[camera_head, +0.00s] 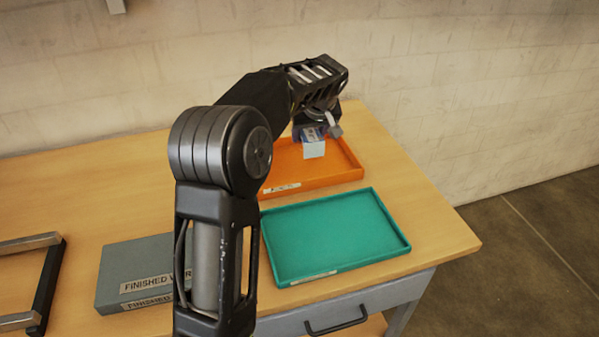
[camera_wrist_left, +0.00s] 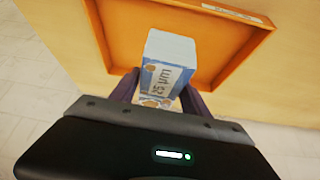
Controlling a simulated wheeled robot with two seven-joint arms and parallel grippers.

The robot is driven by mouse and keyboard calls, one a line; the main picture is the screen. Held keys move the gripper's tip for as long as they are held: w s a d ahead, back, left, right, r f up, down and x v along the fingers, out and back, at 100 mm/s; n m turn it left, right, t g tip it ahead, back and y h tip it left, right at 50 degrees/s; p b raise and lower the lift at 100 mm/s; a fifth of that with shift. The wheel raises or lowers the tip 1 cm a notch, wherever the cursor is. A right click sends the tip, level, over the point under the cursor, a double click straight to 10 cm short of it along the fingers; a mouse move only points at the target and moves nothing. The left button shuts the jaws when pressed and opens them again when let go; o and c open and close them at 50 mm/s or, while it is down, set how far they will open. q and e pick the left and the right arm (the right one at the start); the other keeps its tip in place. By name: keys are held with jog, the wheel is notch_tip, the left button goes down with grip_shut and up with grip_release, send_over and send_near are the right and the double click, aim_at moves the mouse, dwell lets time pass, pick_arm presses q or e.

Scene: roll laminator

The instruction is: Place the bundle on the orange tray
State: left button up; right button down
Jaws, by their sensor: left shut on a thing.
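The bundle (camera_head: 314,148) is a small pale-blue block with a printed blue and white label. My left gripper (camera_head: 312,133) is shut on it, over the orange tray (camera_head: 345,172). In the left wrist view the bundle (camera_wrist_left: 168,60) stands out between the two dark fingers (camera_wrist_left: 158,92), its label facing the camera. The orange tray (camera_wrist_left: 256,50) lies beyond it with its rim around it. I cannot tell whether the bundle touches the tray floor. My right gripper is not in view.
A teal tray (camera_head: 335,235) lies in front of the orange one, empty. A grey box (camera_head: 125,262) labelled FINISHED stands at the left, and a dark metal frame (camera_head: 45,285) at the far left. A wall (camera_head: 430,60) rises behind the wooden table (camera_head: 425,195).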

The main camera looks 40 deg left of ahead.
pick_arm(q)
jog(key=shift+s+a+r+n, duration=0.1)
jog(key=shift+a+r+n, duration=0.05)
jog(key=shift+a, duration=0.3)
jog(key=shift+s+a+r+n, duration=0.1)
jog(key=shift+a+n, duration=0.05)
jog(key=shift+a, duration=0.25)
jog(key=shift+f+p, duration=0.45)
jog(key=shift+f, duration=2.7)
notch_tip(320, 180, down, 3)
jog(key=shift+f+p, duration=0.2)
jog(key=shift+p, duration=0.2)
jog(key=shift+f, duration=0.2)
